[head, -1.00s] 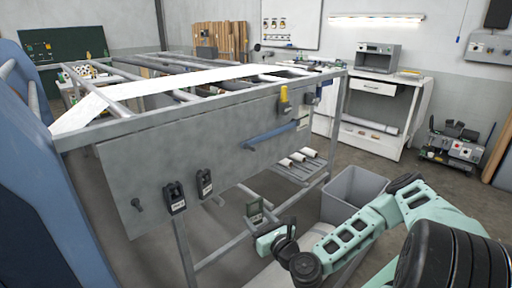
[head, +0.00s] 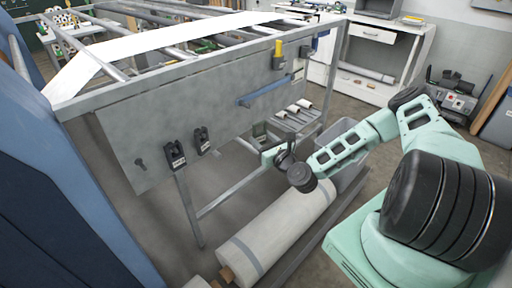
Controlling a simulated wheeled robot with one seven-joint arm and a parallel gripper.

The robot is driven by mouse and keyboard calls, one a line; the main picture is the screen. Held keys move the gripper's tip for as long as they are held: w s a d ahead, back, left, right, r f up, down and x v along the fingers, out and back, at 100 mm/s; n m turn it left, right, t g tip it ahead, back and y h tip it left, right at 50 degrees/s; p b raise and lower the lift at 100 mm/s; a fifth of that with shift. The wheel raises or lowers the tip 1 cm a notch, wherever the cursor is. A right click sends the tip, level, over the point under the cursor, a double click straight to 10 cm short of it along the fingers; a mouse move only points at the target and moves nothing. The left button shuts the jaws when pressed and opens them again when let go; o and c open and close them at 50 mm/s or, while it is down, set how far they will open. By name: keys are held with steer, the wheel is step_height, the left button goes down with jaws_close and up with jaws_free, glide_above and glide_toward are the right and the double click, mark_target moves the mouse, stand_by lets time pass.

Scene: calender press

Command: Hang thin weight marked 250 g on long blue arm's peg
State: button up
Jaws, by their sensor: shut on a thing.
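My gripper (head: 265,149) is low in front of the machine's grey panel, right of centre. It is shut on a small grey-green piece (head: 260,134), which looks like a thin weight; its marking is unreadable here. The long blue arm (head: 265,94) slants across the right part of the panel, above and apart from the held piece. Two dark weights with pale labels, a left one (head: 175,155) and a right one (head: 202,141), hang on the panel left of my gripper.
A dark bare knob or peg (head: 140,163) is at the panel's lower left. A yellow-handled part (head: 278,50) is above the blue arm. A large pale roll (head: 278,235) lies below my gripper. A grey bin (head: 346,170) stands behind my arm.

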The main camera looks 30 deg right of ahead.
steer(key=w+d+r+p, duration=0.2)
steer(key=w+d+r, duration=0.1)
steer(key=d, duration=0.1)
steer(key=w+a+f+b, duration=0.1)
steer(key=w+a+b, duration=0.1)
steer(key=w, duration=0.7)
steer(key=shift+w+f+h+b, duration=0.2)
steer(key=shift+f+h+b, duration=0.1)
steer(key=shift+b, duration=0.1)
stand_by(0.6)
steer(key=shift+r, duration=0.1)
stand_by(0.7)
steer(key=o, duration=1.2)
steer(key=shift+c, duration=0.2)
